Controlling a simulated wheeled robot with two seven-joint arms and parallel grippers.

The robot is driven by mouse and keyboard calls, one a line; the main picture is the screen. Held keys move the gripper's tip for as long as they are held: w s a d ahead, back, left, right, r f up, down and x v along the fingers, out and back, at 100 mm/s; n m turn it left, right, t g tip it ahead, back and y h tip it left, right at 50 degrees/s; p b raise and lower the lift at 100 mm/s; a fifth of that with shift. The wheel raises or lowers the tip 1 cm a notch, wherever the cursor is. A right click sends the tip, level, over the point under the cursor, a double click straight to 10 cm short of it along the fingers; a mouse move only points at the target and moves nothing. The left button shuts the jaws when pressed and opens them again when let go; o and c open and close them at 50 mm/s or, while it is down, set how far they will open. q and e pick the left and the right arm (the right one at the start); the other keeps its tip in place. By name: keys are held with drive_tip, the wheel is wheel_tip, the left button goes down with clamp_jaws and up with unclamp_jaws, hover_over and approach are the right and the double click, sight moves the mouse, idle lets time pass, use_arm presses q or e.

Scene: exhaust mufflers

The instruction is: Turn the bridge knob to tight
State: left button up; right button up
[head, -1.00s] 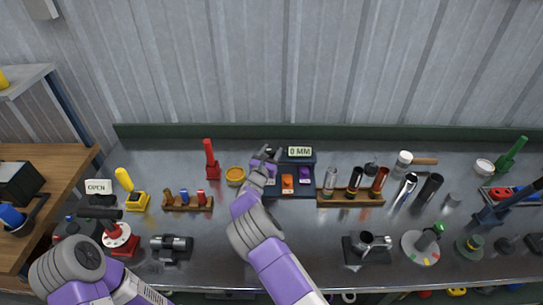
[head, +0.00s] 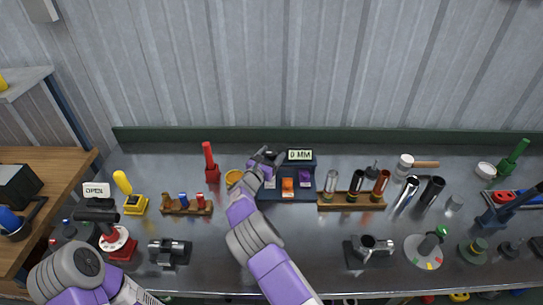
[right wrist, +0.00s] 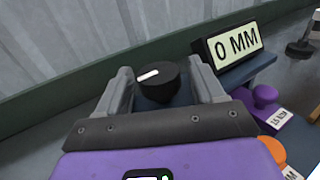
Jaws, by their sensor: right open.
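The bridge knob (right wrist: 158,82) is black and round with a white pointer mark. In the right wrist view it stands between the two fingers of my right gripper (right wrist: 165,85). The fingers are open, one on each side of it; I cannot tell whether they touch it. The pointer mark points left and slightly down in that view. In the head view my right gripper (head: 267,156) is at the back left of a dark blue gauge block (head: 298,194) and largely hides the knob. My left gripper is out of the picture; only my left arm shows at the lower left.
A display reading 0 MM (right wrist: 237,46) stands right of the knob.

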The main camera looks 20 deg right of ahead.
sight(269, 159)
drive_tip(key=v, duration=0.7)
drive_tip(key=shift+p, duration=0.4)
drive_tip(key=shift+s+a, duration=0.2)
drive_tip(key=shift+s, duration=0.05)
